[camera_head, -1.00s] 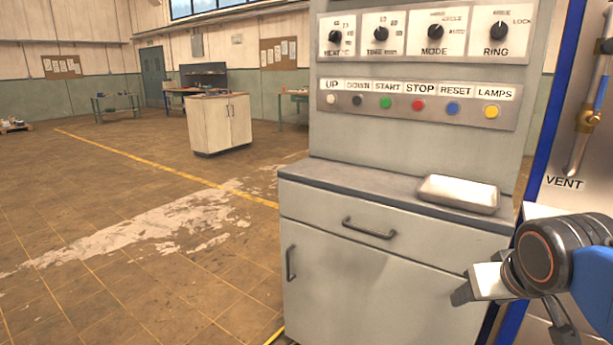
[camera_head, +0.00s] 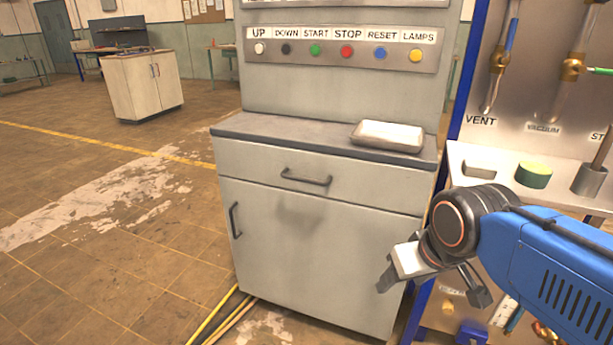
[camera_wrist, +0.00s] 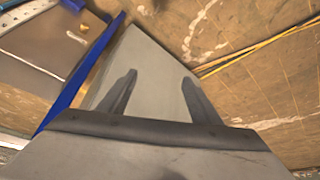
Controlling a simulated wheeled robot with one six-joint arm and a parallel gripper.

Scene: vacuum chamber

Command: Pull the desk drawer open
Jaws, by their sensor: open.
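The grey desk has a shut drawer (camera_head: 270,172) just under its dark top, with a dark bar handle (camera_head: 306,178) in the middle of the drawer front. My gripper (camera_head: 432,290) is open and empty in the head view, in front of the desk's lower right side, below and to the right of the handle, apart from it. In the wrist view, my two dark fingers (camera_wrist: 158,98) stand apart with the desk's grey surface behind them. I cannot make out the drawer handle in the wrist view.
A cupboard door (camera_head: 300,245) with a vertical handle (camera_head: 235,220) sits below the drawer. A pale tray (camera_head: 388,136) lies on the desk top (camera_head: 270,130). A blue-framed panel with a shelf (camera_head: 520,165) stands close on the right. Yellow cables (camera_head: 222,315) lie on the floor; the floor at left is open.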

